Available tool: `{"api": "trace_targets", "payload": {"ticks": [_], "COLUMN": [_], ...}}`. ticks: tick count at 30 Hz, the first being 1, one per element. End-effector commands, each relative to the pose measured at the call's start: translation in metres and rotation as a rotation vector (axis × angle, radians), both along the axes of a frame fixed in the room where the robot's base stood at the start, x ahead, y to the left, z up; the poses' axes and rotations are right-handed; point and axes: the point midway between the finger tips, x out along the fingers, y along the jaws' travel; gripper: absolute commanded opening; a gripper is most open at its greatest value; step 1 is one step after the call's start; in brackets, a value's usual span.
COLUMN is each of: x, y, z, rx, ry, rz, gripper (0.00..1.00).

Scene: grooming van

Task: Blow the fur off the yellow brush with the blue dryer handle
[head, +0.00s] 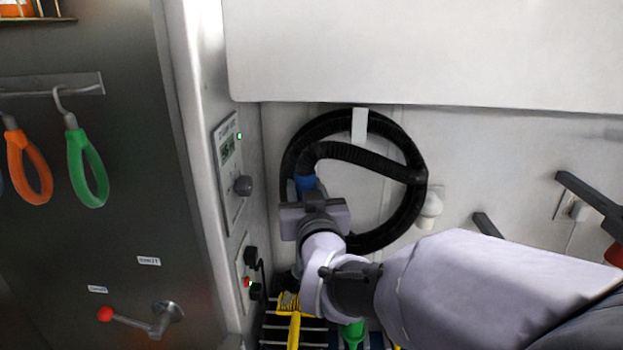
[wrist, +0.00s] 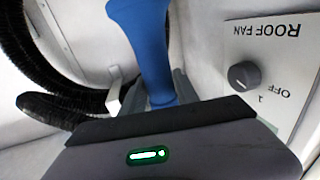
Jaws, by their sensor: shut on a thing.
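The blue dryer handle (head: 306,184) shows just above my gripper (head: 313,200) in the head view, with a black hose at its upper end. My gripper is shut on the handle. In the wrist view the blue handle (wrist: 143,42) rises from behind the dark gripper body, and its lower part is hidden. The yellow brush (head: 290,301) lies at the bottom of the head view on a slatted rack, below my gripper. A brownish patch shows on its head; whether it is fur is too small to tell. My arm hides part of the rack.
The black hose (head: 409,150) hangs coiled on the back wall. A panel with a knob (head: 243,186) stands close on the left; a roof fan knob (wrist: 244,75) shows in the wrist view. A green-handled tool (head: 352,334) lies on the rack (head: 310,338). Orange and green loops (head: 88,170) hang left.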

Motion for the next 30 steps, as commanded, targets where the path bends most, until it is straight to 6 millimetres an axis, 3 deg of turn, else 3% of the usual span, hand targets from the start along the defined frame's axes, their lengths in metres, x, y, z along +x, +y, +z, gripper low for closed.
{"api": "trace_targets", "payload": {"ticks": [30], "x": [0.016], "y": [-0.001], "z": [0.001], "rx": [0.001], "ry": [-0.003], "rz": [0.0], "gripper": [0.0]}}
